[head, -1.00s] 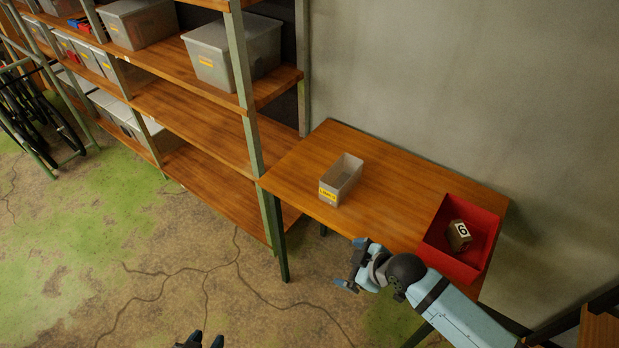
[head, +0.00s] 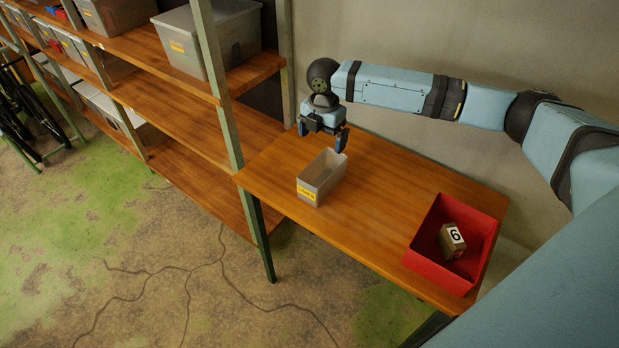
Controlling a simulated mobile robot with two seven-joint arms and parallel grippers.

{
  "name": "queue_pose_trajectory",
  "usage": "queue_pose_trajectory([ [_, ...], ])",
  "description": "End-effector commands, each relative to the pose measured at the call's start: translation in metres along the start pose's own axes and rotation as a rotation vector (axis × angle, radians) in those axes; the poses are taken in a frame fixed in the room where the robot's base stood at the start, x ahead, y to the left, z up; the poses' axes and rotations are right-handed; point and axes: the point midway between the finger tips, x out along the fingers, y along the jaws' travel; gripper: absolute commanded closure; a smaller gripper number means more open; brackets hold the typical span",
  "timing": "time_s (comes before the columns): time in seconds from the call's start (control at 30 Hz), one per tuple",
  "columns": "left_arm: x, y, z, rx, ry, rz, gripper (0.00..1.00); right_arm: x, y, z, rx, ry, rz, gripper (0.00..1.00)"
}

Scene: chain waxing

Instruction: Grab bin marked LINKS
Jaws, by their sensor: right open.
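A small grey, open-topped bin (head: 322,178) with a yellow label on its front stands on the wooden table, left of the middle. The label's writing is too small to read for sure. My right gripper (head: 322,138) is open and empty, with its fingers pointing down just above and behind the far end of the bin. I cannot tell whether a fingertip touches the rim. My left gripper is not in view.
A red box (head: 408,258) holding a block marked 6 (head: 452,241) stands at the table's right end. The wooden table (head: 375,205) is bare between box and bin. A shelf rack (head: 190,118) with larger grey bins (head: 207,40) adjoins the table's left side.

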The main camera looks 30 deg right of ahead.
Motion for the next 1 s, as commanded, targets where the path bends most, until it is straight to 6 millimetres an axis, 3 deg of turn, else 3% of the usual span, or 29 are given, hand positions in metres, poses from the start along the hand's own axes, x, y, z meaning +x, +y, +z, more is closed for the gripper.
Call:
queue_pose_trajectory([
  [0.4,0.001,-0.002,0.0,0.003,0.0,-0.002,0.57,0.072,-0.001,0.0,0.0,0.0,-0.002,0.0],
  [0.67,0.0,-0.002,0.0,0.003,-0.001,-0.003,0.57,0.092,-0.002,0.001,0.001,0.0,-0.002,0.0],
  [1.0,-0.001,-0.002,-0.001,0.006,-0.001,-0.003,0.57,0.134,-0.005,0.001,0.0,0.0,0.0,0.0],
])
